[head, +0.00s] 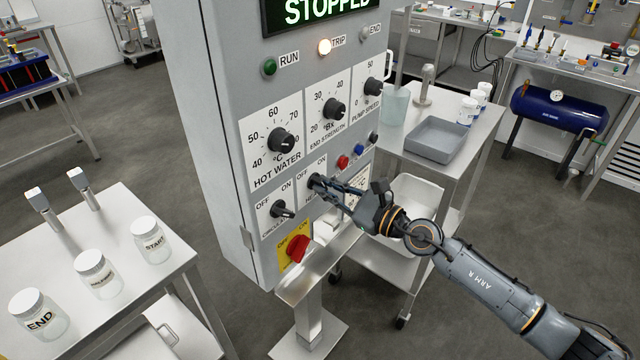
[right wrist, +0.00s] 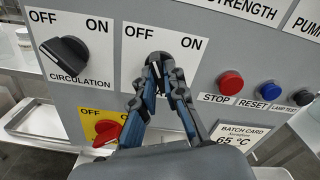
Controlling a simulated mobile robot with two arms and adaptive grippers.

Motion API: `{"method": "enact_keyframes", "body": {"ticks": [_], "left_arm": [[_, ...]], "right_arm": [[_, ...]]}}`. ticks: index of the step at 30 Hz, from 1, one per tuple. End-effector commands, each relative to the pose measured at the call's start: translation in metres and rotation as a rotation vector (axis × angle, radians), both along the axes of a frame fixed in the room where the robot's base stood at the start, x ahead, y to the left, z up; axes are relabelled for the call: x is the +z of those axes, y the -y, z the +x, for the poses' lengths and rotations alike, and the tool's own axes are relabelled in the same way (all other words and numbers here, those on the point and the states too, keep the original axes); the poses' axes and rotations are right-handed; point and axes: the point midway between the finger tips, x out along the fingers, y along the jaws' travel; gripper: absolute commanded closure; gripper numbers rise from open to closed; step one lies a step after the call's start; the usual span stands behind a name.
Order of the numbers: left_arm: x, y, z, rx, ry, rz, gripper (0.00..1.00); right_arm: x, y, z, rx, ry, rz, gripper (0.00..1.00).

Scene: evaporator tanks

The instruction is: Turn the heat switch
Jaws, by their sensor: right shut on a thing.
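The heat switch (head: 314,181) is a black rotary knob on a white OFF/ON plate on the grey control panel (head: 222,130). It also shows in the right wrist view (right wrist: 157,60), where the fingers partly cover it and its label. Its exact angle is hard to tell. My right gripper (head: 325,186) comes in from the right, with its fingertips closed on the two sides of this knob; in the right wrist view the gripper (right wrist: 160,78) reaches up to it. My left gripper is not in view.
The circulation switch (right wrist: 64,56) sits left of the heat switch. A red switch on yellow (head: 299,247) is below. Red and blue buttons (right wrist: 231,83) lie to the right. The display (head: 318,12) reads STOPPED. A jar table (head: 120,275) and steel cart (head: 480,125) flank the panel.

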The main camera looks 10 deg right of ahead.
Motion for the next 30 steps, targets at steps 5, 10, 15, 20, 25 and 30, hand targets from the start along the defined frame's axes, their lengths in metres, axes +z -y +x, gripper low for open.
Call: {"method": "enact_keyframes", "body": {"ticks": [5,10,15,20,25,30], "left_arm": [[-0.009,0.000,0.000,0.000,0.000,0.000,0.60],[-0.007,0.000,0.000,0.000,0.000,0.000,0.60],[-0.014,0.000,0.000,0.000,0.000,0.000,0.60],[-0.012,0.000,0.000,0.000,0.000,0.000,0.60],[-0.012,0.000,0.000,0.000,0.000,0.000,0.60],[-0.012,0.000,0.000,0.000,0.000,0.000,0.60]], "right_arm": [[-0.002,0.000,0.000,0.001,0.101,-0.132,1.00],[-0.001,0.000,0.000,0.001,0.102,-0.134,1.00],[-0.003,0.000,0.000,0.000,0.170,-0.220,1.00],[-0.001,0.000,0.000,0.000,0.175,-0.228,1.00],[-0.001,0.000,0.000,0.000,0.175,-0.226,0.66],[-0.001,0.000,0.000,0.000,0.174,-0.226,0.62]]}}
